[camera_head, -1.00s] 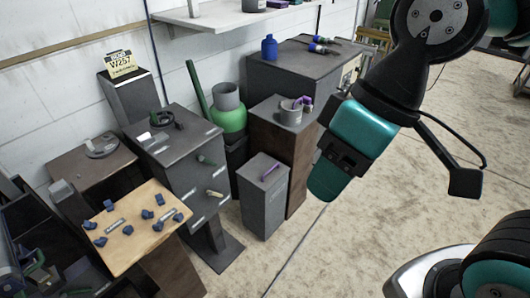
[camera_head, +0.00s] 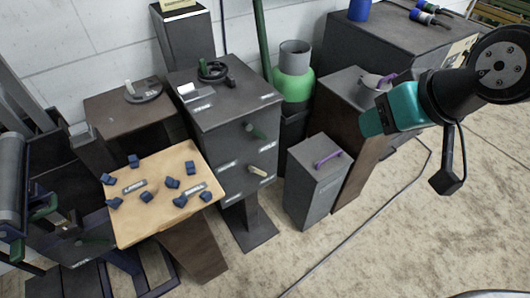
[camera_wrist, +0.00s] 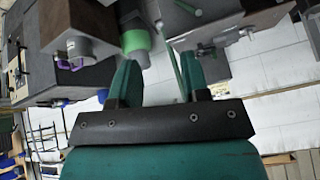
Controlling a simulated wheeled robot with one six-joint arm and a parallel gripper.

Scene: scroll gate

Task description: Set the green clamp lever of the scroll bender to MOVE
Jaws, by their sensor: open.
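A dark grey pedestal cabinet (camera_head: 207,122) stands left of centre in the head view, with a black ring and small fittings on top. Another green handle (camera_head: 96,241) shows at the lower left; I cannot tell from the text which is the clamp lever. My gripper (camera_head: 371,123) is at the right, well apart from both, and points left. In the wrist view its teal fingers (camera_wrist: 153,82) are spread and empty.
A wooden board (camera_head: 150,205) with several blue blocks is in front of the cabinet. A grey box (camera_head: 310,188) with a purple handle (camera_head: 328,158) and a green cylinder (camera_head: 294,84) stand to its right.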

